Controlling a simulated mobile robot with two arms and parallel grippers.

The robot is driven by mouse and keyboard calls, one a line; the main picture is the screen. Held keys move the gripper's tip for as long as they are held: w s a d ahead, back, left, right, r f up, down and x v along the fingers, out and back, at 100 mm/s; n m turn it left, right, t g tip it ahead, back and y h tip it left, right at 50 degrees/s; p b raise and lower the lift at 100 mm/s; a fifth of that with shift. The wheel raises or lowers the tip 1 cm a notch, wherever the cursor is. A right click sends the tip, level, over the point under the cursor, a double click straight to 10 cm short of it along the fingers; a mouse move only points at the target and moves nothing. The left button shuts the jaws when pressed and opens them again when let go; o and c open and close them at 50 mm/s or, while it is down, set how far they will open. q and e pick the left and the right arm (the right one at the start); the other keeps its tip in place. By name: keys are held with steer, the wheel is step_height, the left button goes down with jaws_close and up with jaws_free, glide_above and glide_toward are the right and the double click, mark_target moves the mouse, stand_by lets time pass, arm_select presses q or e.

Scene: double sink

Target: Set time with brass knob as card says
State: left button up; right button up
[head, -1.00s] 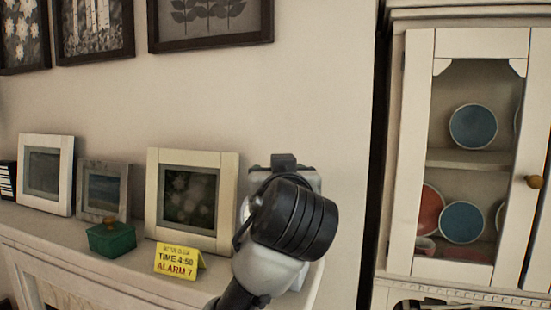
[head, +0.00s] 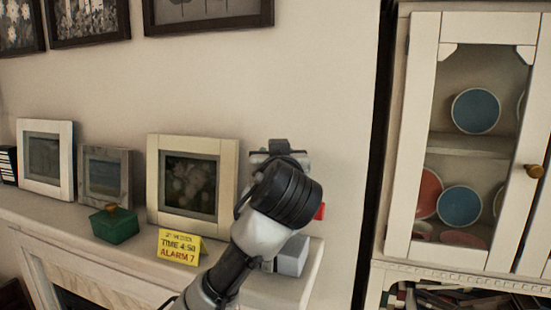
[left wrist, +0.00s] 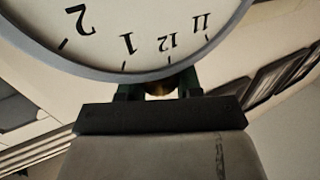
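The yellow card (head: 180,247) stands on the mantel and reads TIME 4:50 and ALARM 7; its top line is too small to read. My left gripper is hidden behind its own wrist in the head view. In the left wrist view, the white clock face (left wrist: 130,35) with its grey rim appears upside down, showing 2, 1, 12 and 11; no hands show. The brass knob (left wrist: 160,89) is between the two dark fingers of my left gripper (left wrist: 160,90), beyond the rim. I cannot tell whether they grip it. My right gripper is out of view.
A green box (head: 114,225) with a brass-coloured top knob and several picture frames (head: 193,180) stand on the mantel (head: 60,225). A grey block (head: 292,256) and a red piece (head: 320,211) show beside my arm. A glass-door cabinet (head: 420,130) stands at right.

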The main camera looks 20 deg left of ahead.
arm_select(q)
steer(key=shift+c, duration=0.5)
steer(key=shift+m+t+h, duration=0.3)
steer(key=shift+m+h, duration=0.1)
steer(key=shift+h, duration=0.2)
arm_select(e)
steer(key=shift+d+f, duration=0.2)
arm_select(q)
steer(key=m+h+b, duration=0.1)
steer(key=m+h, duration=0.1)
steer(key=h, duration=0.1)
steer(key=shift+t, duration=0.3)
steer(key=m+h, duration=0.2)
steer(key=h, duration=0.1)
steer(key=m+h+p, duration=0.1)
steer(key=m+h, duration=0.1)
steer(key=h, duration=0.2)
steer(key=m+g+h, duration=0.1)
steer(key=m+h, duration=0.1)
steer(key=h, duration=0.1)
steer(key=shift+m+g, duration=0.3)
steer(key=shift+m, duration=0.1)
steer(key=shift+m+g+h, duration=0.4)
steer(key=shift+m+h, duration=0.1)
steer(key=shift+h, duration=0.4)
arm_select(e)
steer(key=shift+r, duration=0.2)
